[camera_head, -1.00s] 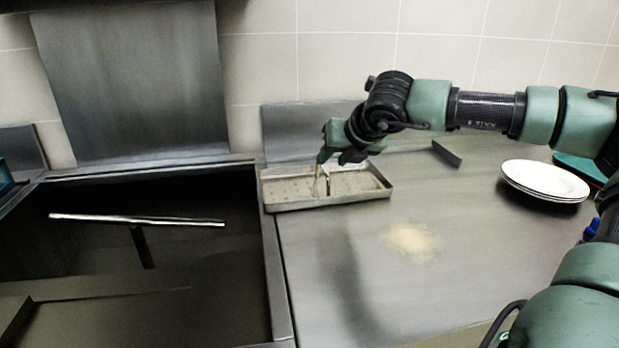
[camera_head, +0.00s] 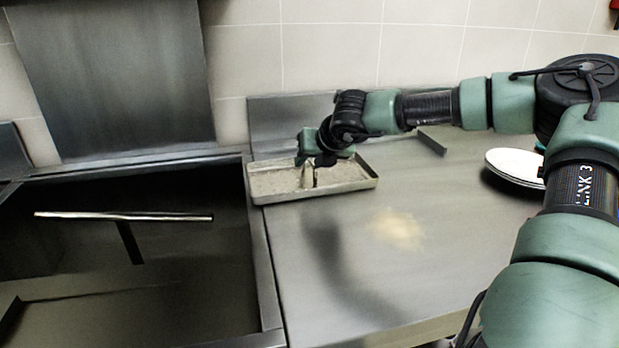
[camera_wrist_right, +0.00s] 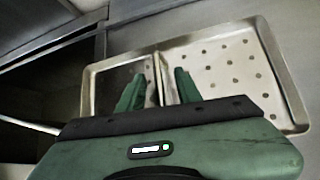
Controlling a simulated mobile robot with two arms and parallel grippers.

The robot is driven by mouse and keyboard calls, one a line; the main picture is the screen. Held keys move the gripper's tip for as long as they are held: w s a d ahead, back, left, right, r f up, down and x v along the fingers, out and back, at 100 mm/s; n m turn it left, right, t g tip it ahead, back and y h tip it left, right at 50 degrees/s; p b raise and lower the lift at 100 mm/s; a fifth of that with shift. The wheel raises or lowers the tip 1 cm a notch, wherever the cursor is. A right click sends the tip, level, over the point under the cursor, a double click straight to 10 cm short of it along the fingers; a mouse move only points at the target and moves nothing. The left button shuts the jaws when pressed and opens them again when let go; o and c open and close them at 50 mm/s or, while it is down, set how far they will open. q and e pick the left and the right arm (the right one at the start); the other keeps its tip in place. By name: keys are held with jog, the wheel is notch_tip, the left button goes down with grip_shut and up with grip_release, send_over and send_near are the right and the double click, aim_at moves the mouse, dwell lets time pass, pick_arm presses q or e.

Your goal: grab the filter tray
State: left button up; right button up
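The filter tray (camera_head: 350,184) is a shallow metal tray with a perforated floor and an upright divider across its middle. It lies on the steel counter beside the sink edge. It also shows in the right wrist view (camera_wrist_right: 282,75). My right gripper (camera_head: 308,178) is down at the tray's middle, pointing downward. In the right wrist view its two green fingers (camera_wrist_right: 160,90) are apart, one on each side of the divider (camera_wrist_right: 158,72). I see a gap between fingers and divider; the fingertips' depth is hard to judge. My left gripper is in neither view.
A dark sink basin (camera_head: 130,270) with a metal bar (camera_head: 125,216) across it lies left of the tray. White plates (camera_head: 512,166) stand at the right. A pale powdery patch (camera_head: 398,229) marks the counter in front of the tray. The tiled wall closes off the back.

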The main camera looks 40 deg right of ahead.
grip_shut()
dwell(1.4)
